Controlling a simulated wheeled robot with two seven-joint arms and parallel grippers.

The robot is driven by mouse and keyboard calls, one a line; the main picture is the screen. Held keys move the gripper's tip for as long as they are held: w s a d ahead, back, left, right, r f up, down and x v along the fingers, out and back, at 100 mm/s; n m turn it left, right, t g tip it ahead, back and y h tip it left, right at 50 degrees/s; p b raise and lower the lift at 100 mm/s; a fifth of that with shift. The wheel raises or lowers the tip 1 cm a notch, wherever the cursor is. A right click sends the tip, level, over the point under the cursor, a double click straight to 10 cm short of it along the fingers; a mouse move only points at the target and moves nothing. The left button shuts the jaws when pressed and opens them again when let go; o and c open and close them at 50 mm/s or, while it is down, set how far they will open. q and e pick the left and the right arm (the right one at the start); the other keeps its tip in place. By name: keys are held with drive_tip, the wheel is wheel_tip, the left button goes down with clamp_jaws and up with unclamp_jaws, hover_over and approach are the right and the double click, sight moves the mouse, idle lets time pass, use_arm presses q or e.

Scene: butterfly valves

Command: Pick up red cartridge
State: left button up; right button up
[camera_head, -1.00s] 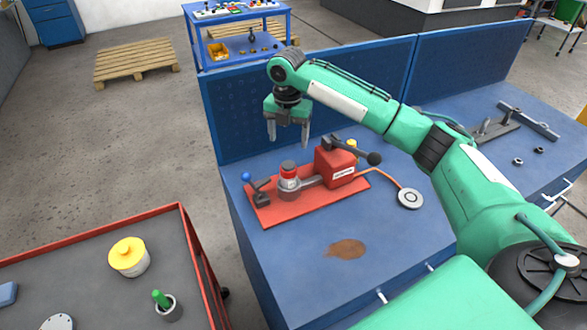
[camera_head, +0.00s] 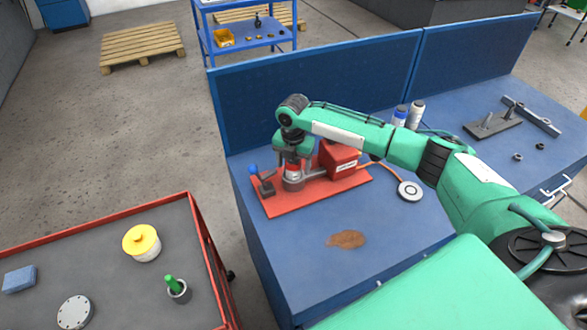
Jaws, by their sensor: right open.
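The red cartridge (camera_head: 292,171) stands upright in a grey round holder (camera_head: 293,185) on the red base plate (camera_head: 320,197) on the blue workbench. Its top is hidden by my right gripper; a red and pale band still shows. My right gripper (camera_head: 291,165) points down over the cartridge, its open fingers low around the cartridge's upper part. I cannot tell whether the fingers touch it. My left gripper is not in view.
A grey disc (camera_head: 410,190) and a brown stain (camera_head: 346,239) lie on the bench. A red-rimmed cart (camera_head: 90,230) carries a yellow-lidded pot (camera_head: 142,242).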

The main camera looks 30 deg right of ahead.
drive_tip(key=c, duration=1.2)
